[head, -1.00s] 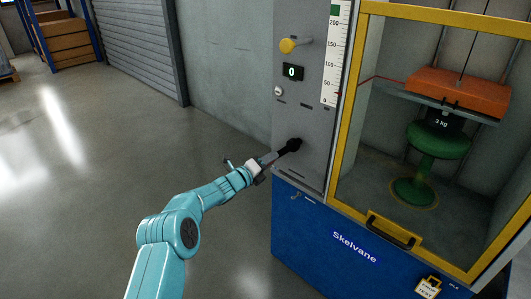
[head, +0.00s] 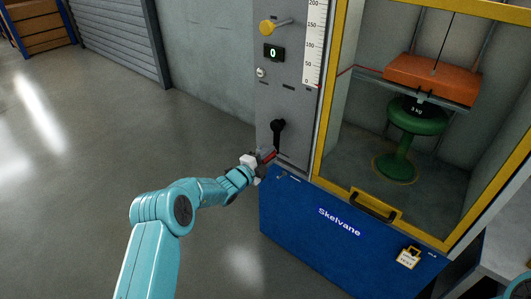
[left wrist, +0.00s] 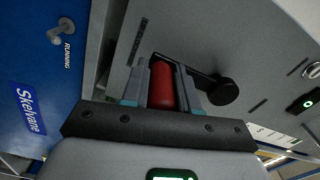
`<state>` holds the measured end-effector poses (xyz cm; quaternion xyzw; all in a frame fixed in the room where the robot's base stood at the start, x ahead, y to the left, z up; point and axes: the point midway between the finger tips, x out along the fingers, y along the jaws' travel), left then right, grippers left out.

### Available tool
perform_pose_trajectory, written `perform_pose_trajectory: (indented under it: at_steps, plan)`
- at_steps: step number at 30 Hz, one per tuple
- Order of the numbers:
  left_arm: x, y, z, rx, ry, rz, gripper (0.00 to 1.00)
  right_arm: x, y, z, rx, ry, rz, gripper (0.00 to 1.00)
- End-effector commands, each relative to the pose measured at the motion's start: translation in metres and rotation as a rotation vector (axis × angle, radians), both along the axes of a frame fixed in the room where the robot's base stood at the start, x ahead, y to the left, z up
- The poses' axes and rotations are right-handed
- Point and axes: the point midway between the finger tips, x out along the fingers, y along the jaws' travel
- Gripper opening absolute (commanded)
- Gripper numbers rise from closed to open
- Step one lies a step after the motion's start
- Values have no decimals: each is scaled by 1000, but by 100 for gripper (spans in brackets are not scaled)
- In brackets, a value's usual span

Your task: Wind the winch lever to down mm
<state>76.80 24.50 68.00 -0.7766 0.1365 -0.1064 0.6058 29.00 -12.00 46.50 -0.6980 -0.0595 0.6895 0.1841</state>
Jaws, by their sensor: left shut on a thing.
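The winch lever has a black hub (head: 278,126) on the grey panel of the test machine. Its black arm points down in the head view, to a red handle (head: 269,156). My left gripper (head: 262,160) is shut on this handle. In the left wrist view the red handle (left wrist: 165,88) lies between the two fingers, with the black hub (left wrist: 223,92) to their right. The height scale (head: 313,40) is marked in steps up to 200. The small display (head: 274,52) reads 0. My right gripper is not in view.
A yellow-framed door (head: 326,110) encloses an orange block (head: 432,78) hanging above a green stool (head: 402,150). The blue base (head: 300,225) lies below the panel. The floor (head: 80,170) at left is clear.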

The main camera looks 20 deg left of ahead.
Motion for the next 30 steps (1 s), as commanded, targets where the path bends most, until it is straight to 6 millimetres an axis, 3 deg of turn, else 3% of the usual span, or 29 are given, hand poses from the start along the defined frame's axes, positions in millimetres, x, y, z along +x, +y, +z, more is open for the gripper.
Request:
perform_pose_trajectory:
  at_steps: [17,18,20,30]
  plan:
    - [-2,-6,-1,-32,14,-6,0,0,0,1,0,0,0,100]
    - [-2,-6,-1,-32,14,-6,35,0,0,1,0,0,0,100]
    - [-2,-6,-1,-32,14,-6,54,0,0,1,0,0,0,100]
    - [-3,-3,0,-31,12,-2,54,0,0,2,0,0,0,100]
